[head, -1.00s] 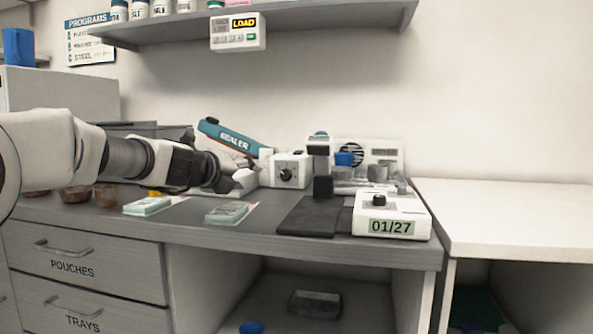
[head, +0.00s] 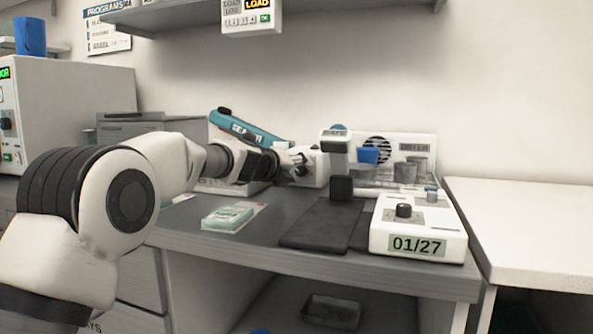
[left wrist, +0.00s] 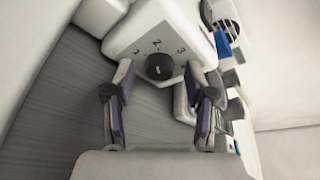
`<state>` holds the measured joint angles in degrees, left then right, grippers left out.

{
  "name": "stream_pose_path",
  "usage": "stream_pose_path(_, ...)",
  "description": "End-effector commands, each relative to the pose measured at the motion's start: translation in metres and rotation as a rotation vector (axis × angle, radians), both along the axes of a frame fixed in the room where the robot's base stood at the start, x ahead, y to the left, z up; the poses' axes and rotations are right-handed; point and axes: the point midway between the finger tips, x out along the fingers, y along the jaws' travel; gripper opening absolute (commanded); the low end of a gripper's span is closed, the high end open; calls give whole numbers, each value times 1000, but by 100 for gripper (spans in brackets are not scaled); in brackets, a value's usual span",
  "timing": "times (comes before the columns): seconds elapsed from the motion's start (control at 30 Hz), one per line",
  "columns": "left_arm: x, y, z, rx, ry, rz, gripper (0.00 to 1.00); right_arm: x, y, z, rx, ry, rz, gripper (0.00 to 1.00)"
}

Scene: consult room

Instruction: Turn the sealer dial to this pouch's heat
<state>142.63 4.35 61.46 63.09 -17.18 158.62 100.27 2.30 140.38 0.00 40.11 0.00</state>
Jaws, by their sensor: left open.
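The sealer (head: 250,130) with its teal lever stands at the back of the counter. Its black dial (left wrist: 160,66) is on a white box face with numerals around it, 2 and 3 among them. I cannot tell where the dial points. My left gripper (left wrist: 158,80) is open, its two fingers spread on either side of the dial; I cannot tell whether they touch it. In the head view my left gripper (head: 292,164) covers part of the dial box. A green-and-white pouch (head: 228,217) lies on the counter; its heat mark is unreadable. My right gripper is out of view.
A white 01/27 device (head: 417,240) with a black knob and a dark mat (head: 310,225) are to the right. A LOAD sign (head: 251,14) hangs from the shelf. The white right-hand counter (head: 530,215) is clear.

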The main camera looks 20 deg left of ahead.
Motion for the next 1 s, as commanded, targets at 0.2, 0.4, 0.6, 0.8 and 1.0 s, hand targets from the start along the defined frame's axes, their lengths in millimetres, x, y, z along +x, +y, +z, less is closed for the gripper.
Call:
stream_pose_path(0.2, 0, 0, 0, 0, 0, 0, 12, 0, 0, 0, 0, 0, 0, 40)
stream_pose_path(0.4, 0, 0, 0, 0, 0, 0, 0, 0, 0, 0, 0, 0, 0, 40)
stream_pose_path(0.6, 0, 0, 1, 18, 1, 0, 0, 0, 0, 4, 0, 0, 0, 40)
stream_pose_path(0.8, -1, 0, 3, 89, 0, 0, 0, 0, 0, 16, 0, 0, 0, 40)
stream_pose_path(1.0, -1, -2, 5, 224, -4, -2, 0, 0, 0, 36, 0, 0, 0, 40)
